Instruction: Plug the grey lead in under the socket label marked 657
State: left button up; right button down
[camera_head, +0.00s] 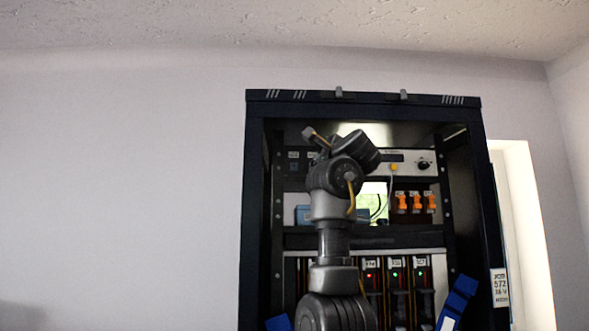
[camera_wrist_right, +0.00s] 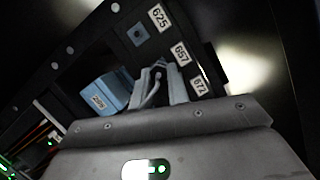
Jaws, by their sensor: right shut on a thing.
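In the right wrist view my right gripper (camera_wrist_right: 160,88) is shut on the grey lead (camera_wrist_right: 154,92), whose cable curves between the two pale fingers. The fingertips are at the dark panel, just beside the label marked 657 (camera_wrist_right: 181,54). The socket of that label is hidden behind the fingers and plug, so I cannot tell whether the plug is in it or short of it. The label 625 (camera_wrist_right: 160,17) has a bare socket (camera_wrist_right: 137,35) beside it. The label 672 (camera_wrist_right: 200,86) is on the other side. My left gripper is out of view.
A blue box (camera_wrist_right: 106,94) with a label stands close beside the fingers in the wrist view. The dark cabinet frame (camera_head: 255,210) surrounds my arm. Orange switches (camera_head: 416,202) and a white instrument panel (camera_head: 408,158) are to its right; modules with lit lamps are below.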

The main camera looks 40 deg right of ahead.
jog(key=c, duration=1.3)
grip_release()
jog(key=shift+b+v, duration=2.2)
jog(key=shift+v, duration=0.35)
